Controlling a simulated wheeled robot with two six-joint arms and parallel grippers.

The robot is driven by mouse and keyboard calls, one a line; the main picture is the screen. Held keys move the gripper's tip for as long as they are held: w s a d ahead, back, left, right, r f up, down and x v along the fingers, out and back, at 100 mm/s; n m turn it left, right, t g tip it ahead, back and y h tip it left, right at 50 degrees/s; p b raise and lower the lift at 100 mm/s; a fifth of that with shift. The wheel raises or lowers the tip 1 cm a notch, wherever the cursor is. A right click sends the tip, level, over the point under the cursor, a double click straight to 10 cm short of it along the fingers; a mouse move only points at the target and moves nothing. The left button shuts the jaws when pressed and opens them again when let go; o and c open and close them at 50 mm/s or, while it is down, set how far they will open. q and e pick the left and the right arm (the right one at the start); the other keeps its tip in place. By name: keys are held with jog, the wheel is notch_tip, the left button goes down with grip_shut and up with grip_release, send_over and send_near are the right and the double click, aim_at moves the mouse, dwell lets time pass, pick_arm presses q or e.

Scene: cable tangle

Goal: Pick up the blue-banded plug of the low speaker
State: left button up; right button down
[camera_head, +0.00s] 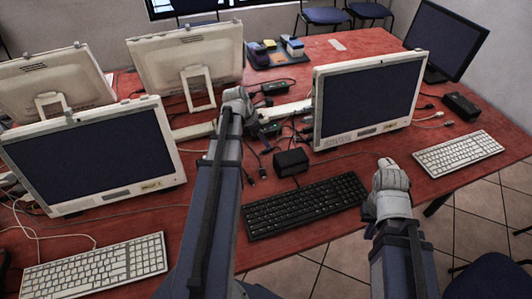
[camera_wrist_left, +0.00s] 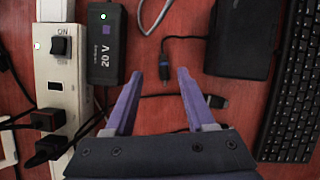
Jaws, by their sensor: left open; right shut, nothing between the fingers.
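A low black box (camera_head: 290,162), which looks like the low speaker, stands on the red table behind the black keyboard. It also shows at the top of the left wrist view (camera_wrist_left: 240,40). A dark plug with a bluish band (camera_wrist_left: 166,48) lies on the table left of the box, ahead of my left fingertips. A second dark plug (camera_wrist_left: 215,101) lies right of my left gripper's right finger. My left gripper (camera_wrist_left: 157,76) is open and empty above the table; in the head view it (camera_head: 238,95) is left of the box. My right gripper (camera_head: 390,168) is shut and empty near the front edge.
A white power strip (camera_wrist_left: 70,75) with a lit switch and black plugs lies left of my left gripper, beside a black 20 V adapter (camera_wrist_left: 107,45). Loose cables cross the table. A black keyboard (camera_head: 305,205) and a white-framed monitor (camera_head: 365,97) stand close by.

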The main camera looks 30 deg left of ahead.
aim_at(265, 150)
pick_arm(q)
jog(key=b+x, duration=0.3)
jog(key=x, duration=0.1)
jog(key=shift+s+d+f+b, duration=0.1)
jog(key=shift+s+f+b, duration=0.1)
jog(key=shift+s+b, duration=0.15)
jog(key=shift+w+d+f+b, duration=0.15)
jog(key=shift+w+f+b, duration=0.1)
jog(key=shift+f+b, duration=0.25)
jog(key=shift+r, duration=0.15)
jog(key=shift+c, duration=0.3)
grip_shut()
